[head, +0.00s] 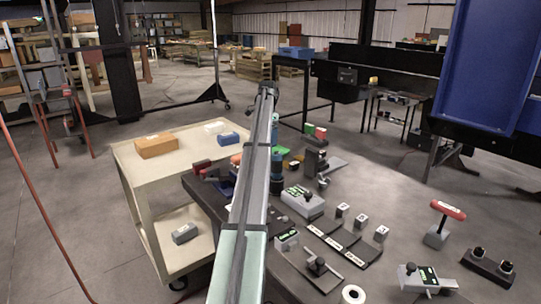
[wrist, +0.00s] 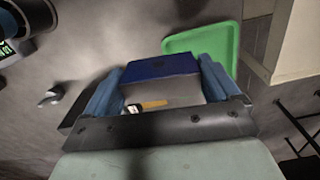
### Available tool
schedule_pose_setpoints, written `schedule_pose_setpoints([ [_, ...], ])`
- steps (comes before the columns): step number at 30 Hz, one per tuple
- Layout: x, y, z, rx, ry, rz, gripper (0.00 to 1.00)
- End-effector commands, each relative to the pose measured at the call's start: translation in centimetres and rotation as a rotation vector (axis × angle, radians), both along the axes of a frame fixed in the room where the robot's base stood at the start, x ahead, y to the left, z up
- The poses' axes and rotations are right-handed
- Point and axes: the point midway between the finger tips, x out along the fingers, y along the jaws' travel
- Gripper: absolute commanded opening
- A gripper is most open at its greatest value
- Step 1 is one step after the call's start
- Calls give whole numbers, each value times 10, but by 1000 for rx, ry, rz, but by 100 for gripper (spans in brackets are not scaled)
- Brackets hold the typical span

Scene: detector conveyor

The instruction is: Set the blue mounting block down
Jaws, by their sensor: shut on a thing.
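In the wrist view my gripper (wrist: 165,92) has its two blue fingers on either side of a block with a dark blue upper face (wrist: 160,67), the blue mounting block. A paler grey area with a small yellow and white mark shows below that face, between the fingers. The gripper is shut on the block. A green tray (wrist: 208,40) lies just beyond it; whether the block touches anything below cannot be told. In the head view my arm covers the middle of the bench, and the gripper and held block cannot be made out clearly.
A cream cart (head: 126,154) at the left carries a brown box (head: 155,146), a white box (head: 214,127) and a blue box (head: 228,138). The dark bench (head: 205,192) holds a labelled grey device (head: 302,201), several small blocks and a red-handled tool (head: 447,210).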

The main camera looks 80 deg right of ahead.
Motion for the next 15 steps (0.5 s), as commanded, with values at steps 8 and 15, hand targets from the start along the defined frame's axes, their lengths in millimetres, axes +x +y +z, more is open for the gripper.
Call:
schedule_pose_setpoints([
  [8,0,-81,7,-1,0,30,47],
  [15,1,-95,6,-1,0,88,47],
])
